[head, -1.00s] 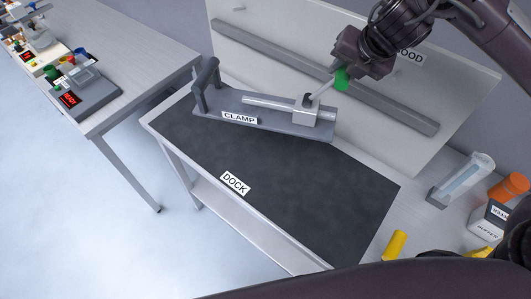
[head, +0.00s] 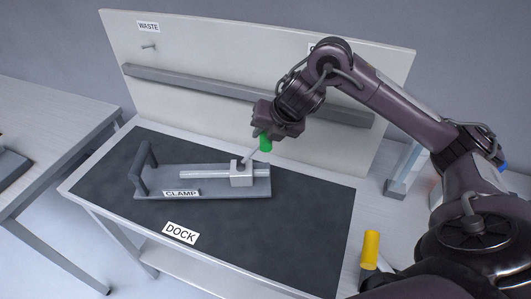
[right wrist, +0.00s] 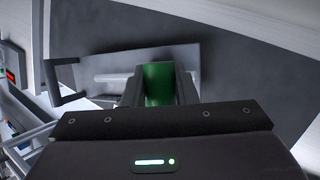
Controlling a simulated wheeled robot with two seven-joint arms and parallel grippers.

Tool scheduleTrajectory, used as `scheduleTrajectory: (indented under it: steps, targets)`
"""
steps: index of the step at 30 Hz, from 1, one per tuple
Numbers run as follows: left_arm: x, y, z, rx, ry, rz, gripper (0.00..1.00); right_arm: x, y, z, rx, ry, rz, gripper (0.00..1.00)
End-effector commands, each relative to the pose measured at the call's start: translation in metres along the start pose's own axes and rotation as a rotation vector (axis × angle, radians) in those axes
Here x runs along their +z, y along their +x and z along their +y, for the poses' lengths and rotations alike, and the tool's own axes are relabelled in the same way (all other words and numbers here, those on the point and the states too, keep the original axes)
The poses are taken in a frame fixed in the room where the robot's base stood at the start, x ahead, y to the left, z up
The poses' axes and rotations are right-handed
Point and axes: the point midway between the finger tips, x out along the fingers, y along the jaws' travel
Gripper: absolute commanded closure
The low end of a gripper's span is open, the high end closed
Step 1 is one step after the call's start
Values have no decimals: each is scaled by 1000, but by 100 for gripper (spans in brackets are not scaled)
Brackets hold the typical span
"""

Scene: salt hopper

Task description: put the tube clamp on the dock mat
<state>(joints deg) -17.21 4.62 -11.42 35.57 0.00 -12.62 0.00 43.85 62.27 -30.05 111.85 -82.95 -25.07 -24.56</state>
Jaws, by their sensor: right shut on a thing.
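The tube clamp (head: 155,184) is a grey plate with an upright loop handle at its left end, a rail, a pale block and a slanted lever with a green grip (head: 265,143). It lies over the dark dock mat (head: 130,215), apparently resting flat on it. My right gripper (head: 268,134) is shut on the green grip at the lever's upper end. In the right wrist view the green grip (right wrist: 158,84) sits between the fingers, with the clamp plate (right wrist: 208,62) beyond. My left gripper is not in view.
A white backboard (head: 190,55) with a grey rail stands behind the mat. A yellow cylinder (head: 371,248) stands at the table's front right, near a clear tube rack (head: 402,170). Another table (head: 50,125) is at the left. The front of the mat is clear.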

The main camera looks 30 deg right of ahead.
Motion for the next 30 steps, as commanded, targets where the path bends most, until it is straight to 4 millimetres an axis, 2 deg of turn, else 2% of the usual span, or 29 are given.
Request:
scheduleTrajectory:
  steps: [5,12,22,23,27,30]
  targets:
    - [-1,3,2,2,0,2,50,-4,10,-3,5,2,-3,100]
    - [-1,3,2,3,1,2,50,-15,36,-15,3,2,-2,100]
    - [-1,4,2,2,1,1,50,-16,40,-16,4,2,-4,100]
    - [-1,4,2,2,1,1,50,-17,41,-18,-1,-1,-1,72]
    - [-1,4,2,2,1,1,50,-17,40,-18,0,-1,-1,53]
    - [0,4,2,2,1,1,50,-17,40,-18,0,-1,-1,53]
